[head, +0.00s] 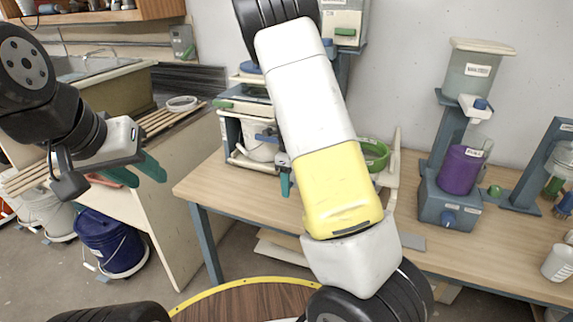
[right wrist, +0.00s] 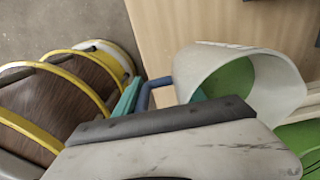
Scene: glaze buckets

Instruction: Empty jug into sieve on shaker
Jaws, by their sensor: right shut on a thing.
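My right gripper (right wrist: 130,97) is shut on the blue handle of a pale jug (right wrist: 277,90). In the right wrist view the jug is tipped well over, its wide mouth facing away from the handle, with green showing inside. Below it at the right edge is a green curved surface (right wrist: 300,136), likely the sieve. In the head view a green-rimmed sieve (head: 376,155) shows just right of my right arm, above pale shaker parts (head: 393,170). That arm hides most of the jug and shaker. My left gripper (head: 126,172) is open and empty at the left.

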